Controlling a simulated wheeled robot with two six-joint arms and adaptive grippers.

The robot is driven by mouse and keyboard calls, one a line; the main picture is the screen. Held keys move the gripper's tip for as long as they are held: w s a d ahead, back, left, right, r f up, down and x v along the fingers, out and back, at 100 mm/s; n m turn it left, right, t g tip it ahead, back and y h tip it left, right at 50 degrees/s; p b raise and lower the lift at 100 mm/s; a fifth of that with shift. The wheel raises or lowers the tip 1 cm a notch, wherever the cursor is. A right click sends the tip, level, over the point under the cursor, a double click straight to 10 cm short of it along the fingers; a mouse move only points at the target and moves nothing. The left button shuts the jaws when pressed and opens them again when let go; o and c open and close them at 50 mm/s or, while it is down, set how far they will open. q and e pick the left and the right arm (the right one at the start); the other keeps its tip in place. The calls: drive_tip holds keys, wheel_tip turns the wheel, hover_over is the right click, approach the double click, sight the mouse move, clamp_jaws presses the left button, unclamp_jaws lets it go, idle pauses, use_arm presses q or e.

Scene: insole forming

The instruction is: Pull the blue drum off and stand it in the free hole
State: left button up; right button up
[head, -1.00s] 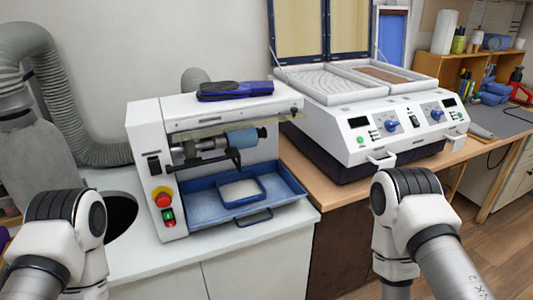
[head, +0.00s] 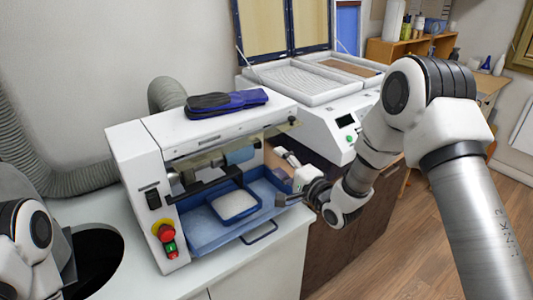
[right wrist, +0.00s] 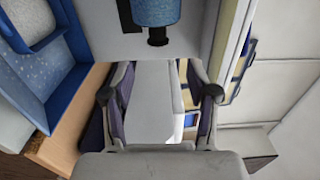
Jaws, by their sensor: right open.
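The blue drum (head: 240,155) is on the horizontal shaft of the white grinding machine (head: 137,158), under its top cover and above the blue tray. In the right wrist view the drum (right wrist: 155,12) shows at the top edge, cut off by the frame. My right gripper (head: 280,178) is open, to the right of the drum and a little lower, near the right end of the blue tray. In the right wrist view its fingers (right wrist: 159,68) are spread, with the drum beyond the tips and apart from them. My left gripper is out of view.
The blue tray (head: 200,240) holds a smaller tray (head: 234,204). A dark blue insole (head: 226,102) lies on the machine's top. A round dark opening (head: 95,262) is in the white counter at left. A white forming press (head: 327,128) stands behind my right arm.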

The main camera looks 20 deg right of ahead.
sight(256, 146)
drive_tip(key=x, duration=0.3)
drive_tip(key=b+x, duration=0.1)
drive_tip(key=x, duration=0.5)
drive_tip(key=shift+w+a+f, duration=0.25)
drive_tip(key=shift+a+f, duration=0.05)
drive_tip(key=shift+a, duration=0.15)
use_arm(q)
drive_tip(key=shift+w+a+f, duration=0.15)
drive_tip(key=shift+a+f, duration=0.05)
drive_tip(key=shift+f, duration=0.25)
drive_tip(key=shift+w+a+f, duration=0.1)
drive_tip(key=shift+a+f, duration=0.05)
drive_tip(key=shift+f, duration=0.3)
use_arm(e)
drive_tip(key=shift+w+a, duration=0.25)
drive_tip(key=shift+w, duration=0.05)
drive_tip(key=shift+d, duration=0.1)
drive_tip(key=shift+s, duration=0.1)
clamp_jaws()
drive_tip(key=shift+r, duration=0.1)
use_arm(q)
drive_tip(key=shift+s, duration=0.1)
use_arm(e)
drive_tip(key=shift+d, duration=0.2)
